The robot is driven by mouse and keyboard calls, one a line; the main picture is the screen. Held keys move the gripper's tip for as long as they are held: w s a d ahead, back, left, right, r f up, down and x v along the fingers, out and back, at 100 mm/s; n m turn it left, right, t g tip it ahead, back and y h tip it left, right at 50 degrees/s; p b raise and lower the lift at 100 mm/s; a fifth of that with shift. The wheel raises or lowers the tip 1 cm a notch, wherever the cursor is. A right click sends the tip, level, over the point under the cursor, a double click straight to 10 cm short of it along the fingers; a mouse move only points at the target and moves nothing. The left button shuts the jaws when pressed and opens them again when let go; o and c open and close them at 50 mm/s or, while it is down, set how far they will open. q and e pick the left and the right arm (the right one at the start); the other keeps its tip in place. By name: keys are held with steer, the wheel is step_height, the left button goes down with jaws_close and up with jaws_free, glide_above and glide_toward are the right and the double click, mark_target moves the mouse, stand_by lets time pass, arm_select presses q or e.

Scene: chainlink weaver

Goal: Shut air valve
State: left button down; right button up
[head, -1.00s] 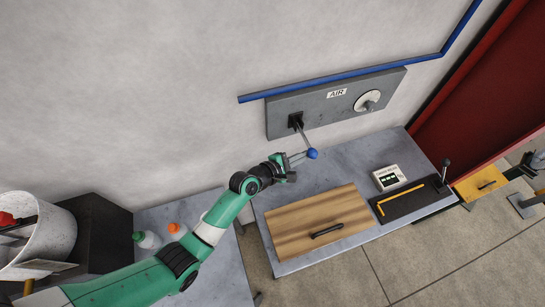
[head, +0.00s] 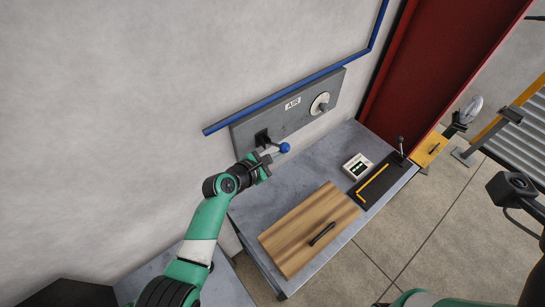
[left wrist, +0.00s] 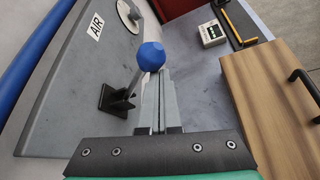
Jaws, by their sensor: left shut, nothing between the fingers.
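The air valve lever is a thin grey rod (left wrist: 133,84) with a blue ball knob (head: 285,148) at its free end. It comes out of a black mount (head: 262,138) on a grey wall panel marked AIR (head: 293,103). My left gripper (head: 269,157) is shut and empty, with its fingers just below and beside the knob. In the left wrist view the knob (left wrist: 151,56) is just beyond the fingertips (left wrist: 163,73) and overlaps them; I cannot tell if they touch. My right gripper does not show.
Below, the grey bench (head: 295,172) carries a wooden board with a black handle (head: 310,230), a small white box (head: 357,166) and a black lever unit (head: 375,182).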

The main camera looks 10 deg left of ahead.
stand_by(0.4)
arm_select(q)
step_height(320, 180, down, 5)
steer(key=b, duration=0.4)
steer(key=w+a+r+p+v, duration=0.1)
steer(key=p+v, duration=0.4)
steer(key=v, duration=0.5)
steer(key=shift+a+r, duration=0.2)
steer(key=shift+a, duration=0.2)
